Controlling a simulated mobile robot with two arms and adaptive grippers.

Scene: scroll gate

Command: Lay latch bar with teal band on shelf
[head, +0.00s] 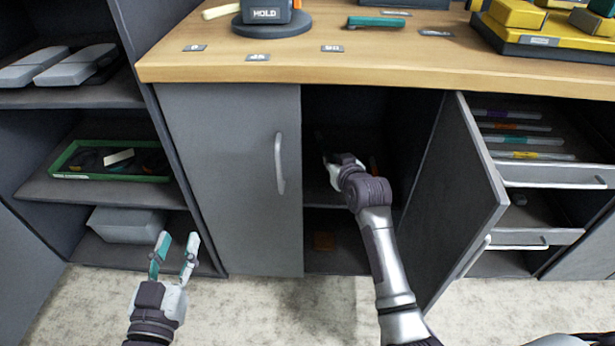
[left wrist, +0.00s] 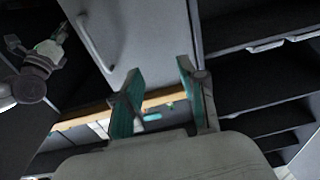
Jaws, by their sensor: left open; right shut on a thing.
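My right gripper (head: 332,160) reaches into the open, dark cabinet, just above its middle shelf (head: 322,196). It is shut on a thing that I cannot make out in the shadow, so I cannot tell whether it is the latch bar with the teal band. My right arm also shows in the left wrist view. Several bars with coloured bands (head: 515,127) lie in the upper drawer at the right. My left gripper (head: 176,245) is open and empty, low in front of the left shelves; its teal-padded fingers also show in the left wrist view (left wrist: 155,95).
The cabinet's left door (head: 230,170) is closed; its right door (head: 455,195) stands open beside my right arm. The wooden worktop (head: 400,55) overhangs the cabinet. A green tray (head: 110,175) sits on the left shelves.

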